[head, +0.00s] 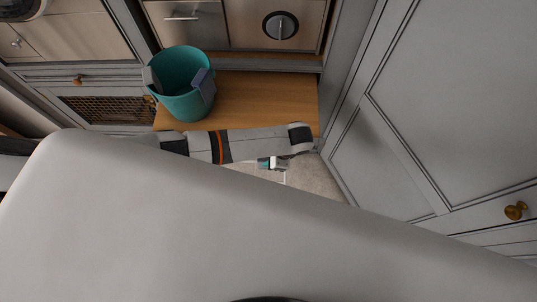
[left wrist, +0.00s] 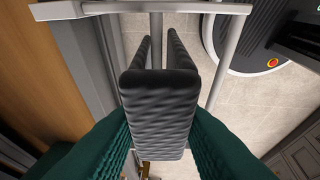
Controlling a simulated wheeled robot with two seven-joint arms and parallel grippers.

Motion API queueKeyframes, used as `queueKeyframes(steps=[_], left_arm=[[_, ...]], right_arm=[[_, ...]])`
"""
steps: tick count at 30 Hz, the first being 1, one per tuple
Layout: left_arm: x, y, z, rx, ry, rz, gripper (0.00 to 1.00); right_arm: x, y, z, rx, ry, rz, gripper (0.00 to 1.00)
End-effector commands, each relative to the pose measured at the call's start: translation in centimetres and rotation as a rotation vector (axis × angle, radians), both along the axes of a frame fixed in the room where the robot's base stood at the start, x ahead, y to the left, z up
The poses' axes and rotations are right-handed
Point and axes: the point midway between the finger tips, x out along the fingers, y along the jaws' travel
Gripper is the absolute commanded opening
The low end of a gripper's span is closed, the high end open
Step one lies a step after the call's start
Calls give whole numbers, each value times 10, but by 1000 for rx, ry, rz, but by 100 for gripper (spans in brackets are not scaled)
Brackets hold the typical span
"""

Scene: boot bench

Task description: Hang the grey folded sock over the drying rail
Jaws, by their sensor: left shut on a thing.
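The dark grey folded sock (left wrist: 160,95) is in the left wrist view, bent into a U with two parallel flaps. My left gripper (left wrist: 160,128) is shut on it, with a green finger on each side. The gripper (head: 268,163) is small and partly hidden under my arm in the head view. The pale drying rail frame (left wrist: 225,45) lies around and beyond the sock. One of its bars (left wrist: 156,35) shows in line with the gap between the flaps; I cannot tell whether the sock touches it. My right gripper is not in view.
A teal bucket (head: 178,95) with flat pieces over its rim stands on the wooden bench (head: 260,100). A grey cabinet with a brass knob (head: 515,211) is on the right. Pale floor (head: 318,178) shows between bench and cabinet. My own body hides much of the head view.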

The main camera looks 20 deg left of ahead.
Motion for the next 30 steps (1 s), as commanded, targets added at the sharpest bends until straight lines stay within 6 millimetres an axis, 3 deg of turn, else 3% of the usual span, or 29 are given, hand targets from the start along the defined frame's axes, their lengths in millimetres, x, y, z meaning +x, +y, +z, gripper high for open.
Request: queueKeyframes(steps=[30], left_arm=[[-3,-1,-44,-2,6,-1,8]], right_arm=[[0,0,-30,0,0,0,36]])
